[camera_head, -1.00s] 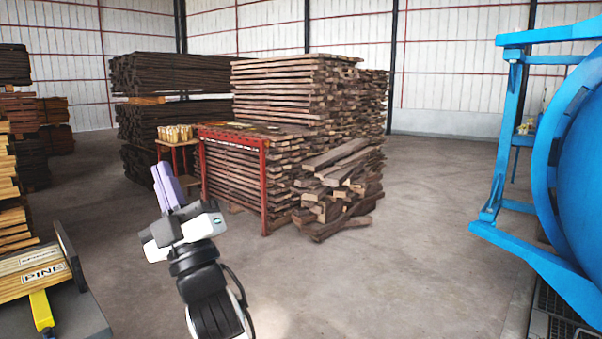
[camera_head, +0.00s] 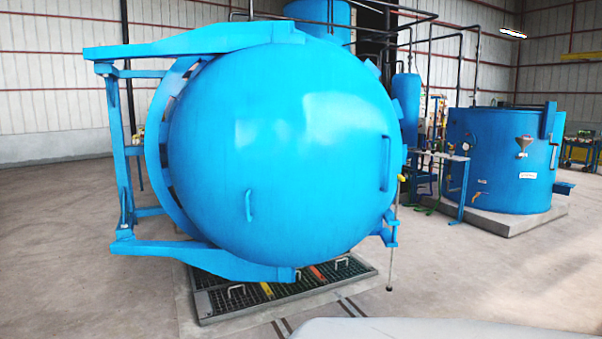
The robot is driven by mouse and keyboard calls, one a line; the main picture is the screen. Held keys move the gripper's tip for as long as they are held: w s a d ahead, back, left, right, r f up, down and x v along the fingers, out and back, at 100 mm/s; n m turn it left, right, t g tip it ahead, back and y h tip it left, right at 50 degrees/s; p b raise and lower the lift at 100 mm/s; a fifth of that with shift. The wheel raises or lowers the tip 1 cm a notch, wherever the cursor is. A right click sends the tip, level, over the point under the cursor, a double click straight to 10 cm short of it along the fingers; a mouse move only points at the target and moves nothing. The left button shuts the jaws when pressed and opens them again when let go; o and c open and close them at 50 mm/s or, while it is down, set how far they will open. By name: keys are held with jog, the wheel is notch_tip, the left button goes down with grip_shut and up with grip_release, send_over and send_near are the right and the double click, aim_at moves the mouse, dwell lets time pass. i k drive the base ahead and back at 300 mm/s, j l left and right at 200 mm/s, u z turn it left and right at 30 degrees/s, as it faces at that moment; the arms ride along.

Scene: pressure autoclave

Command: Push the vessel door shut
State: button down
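The vessel door (camera_head: 290,150) is a large blue dome that fills the middle of the view, its outer face towards me. A small handle (camera_head: 249,205) sits low on its left half, and a longer upright handle (camera_head: 385,163) is near its right edge. Two blue arms join it to an upright hinge frame (camera_head: 122,150) on the left. The door hides the vessel mouth, so I cannot tell how far it stands from the rim. My gripper is not in view.
A floor grating (camera_head: 225,300) with several coloured strips lies below the door. A blue tank (camera_head: 500,160) stands on a plinth at the right, with pipes between. Bare concrete floor (camera_head: 60,260) is open at left.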

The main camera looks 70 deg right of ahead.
aim_at(287, 152)
jog(key=i+z, duration=0.95)
jog(key=i+l+z, duration=0.1)
jog(key=z, duration=0.25)
jog(key=i+z, duration=0.7)
jog(key=i+l+u, duration=0.15)
jog(key=i+l, duration=0.5)
jog(key=i, duration=0.15)
jog(key=i+l+u, duration=0.1)
jog(key=l, duration=0.25)
jog(key=i+l+u, duration=0.15)
jog(key=l, duration=0.25)
jog(key=i, duration=0.1)
